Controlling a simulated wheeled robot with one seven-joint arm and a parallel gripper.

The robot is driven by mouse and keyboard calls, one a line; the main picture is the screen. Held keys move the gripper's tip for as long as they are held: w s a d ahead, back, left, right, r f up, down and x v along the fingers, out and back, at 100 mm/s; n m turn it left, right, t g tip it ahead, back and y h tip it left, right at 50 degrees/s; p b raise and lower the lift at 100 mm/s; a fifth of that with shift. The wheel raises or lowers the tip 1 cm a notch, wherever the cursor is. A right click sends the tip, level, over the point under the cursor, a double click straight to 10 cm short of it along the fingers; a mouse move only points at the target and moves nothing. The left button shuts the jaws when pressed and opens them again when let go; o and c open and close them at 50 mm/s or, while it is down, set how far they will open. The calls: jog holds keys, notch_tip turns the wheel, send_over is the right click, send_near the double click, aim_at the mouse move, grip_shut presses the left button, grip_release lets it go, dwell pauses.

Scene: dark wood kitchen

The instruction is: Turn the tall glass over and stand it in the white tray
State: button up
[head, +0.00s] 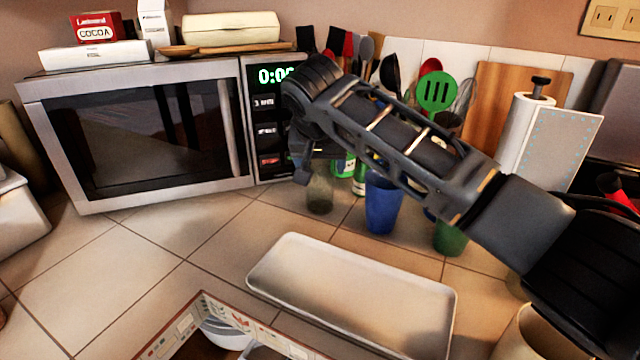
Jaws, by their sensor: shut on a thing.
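The tall glass (320,193) is a smoky, see-through glass on the tiled counter side in front of the microwave's control panel. Its upper part is hidden by my gripper (306,172), which is shut on it from above. I cannot tell which end of the glass is up, or whether its lower end touches the counter. The white tray (350,290) is a long, empty, shallow tray on the counter, nearer to me and below the glass in the picture.
A blue cup (383,205) stands just right of the glass, and a green cup (450,238) farther right. The microwave (150,130) is behind left. A paper towel roll (526,130) and utensils stand at the back. An open drawer or box (200,320) lies in front. Bare counter lies left of the tray.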

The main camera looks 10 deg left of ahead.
jog(key=shift+c, duration=1.1)
jog(key=shift+r, duration=0.1)
